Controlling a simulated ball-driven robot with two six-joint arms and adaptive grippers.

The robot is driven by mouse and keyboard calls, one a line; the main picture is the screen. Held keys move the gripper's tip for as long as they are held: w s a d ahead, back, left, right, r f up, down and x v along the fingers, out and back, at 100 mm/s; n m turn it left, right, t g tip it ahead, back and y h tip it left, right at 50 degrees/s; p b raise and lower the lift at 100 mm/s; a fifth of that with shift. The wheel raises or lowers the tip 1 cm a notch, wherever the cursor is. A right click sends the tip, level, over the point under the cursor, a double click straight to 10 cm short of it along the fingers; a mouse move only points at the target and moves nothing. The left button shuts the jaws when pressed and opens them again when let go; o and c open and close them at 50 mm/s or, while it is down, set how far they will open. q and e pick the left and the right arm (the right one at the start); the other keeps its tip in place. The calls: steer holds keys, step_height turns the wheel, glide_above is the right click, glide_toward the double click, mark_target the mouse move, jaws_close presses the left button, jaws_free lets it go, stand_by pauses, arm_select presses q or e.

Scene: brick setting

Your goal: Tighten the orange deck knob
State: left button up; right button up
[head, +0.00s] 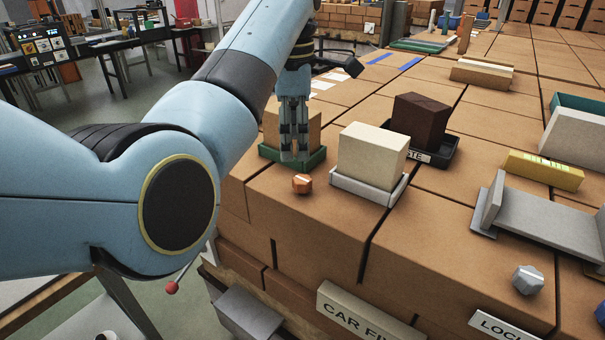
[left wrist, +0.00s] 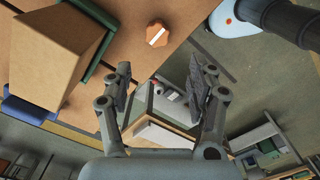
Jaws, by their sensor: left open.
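The orange deck knob (head: 302,184) is a small faceted knob with a pale stripe on top. It sits on the brown brick deck near its front left edge. In the left wrist view the orange knob (left wrist: 157,33) shows at the top, beyond the fingertips. My left gripper (head: 293,155) points down, behind and above the knob in the head view. Its fingers (left wrist: 160,66) are spread apart in the left wrist view with nothing between them, and they are apart from the knob. My right gripper is in neither view.
A green tray (head: 310,160) with a tan block (head: 309,125) stands close behind the left gripper. A white tray (head: 345,188) with a cream block (head: 372,154) stands right of the knob. A silver knob (head: 527,280) sits at the front right. Bare deck lies in front of the knob.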

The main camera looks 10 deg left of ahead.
mark_target(302, 179)
arm_select(q)
steer(key=shift+n, duration=0.5)
steer(key=f, duration=0.3)
steer(key=f+p, duration=0.1)
steer(key=f, duration=0.1)
steer(key=w+d+f, duration=0.1)
steer(key=f, duration=0.2)
steer(key=shift+f+p, duration=0.3)
steer(key=shift+p, duration=0.1)
steer(key=c, duration=1.1)
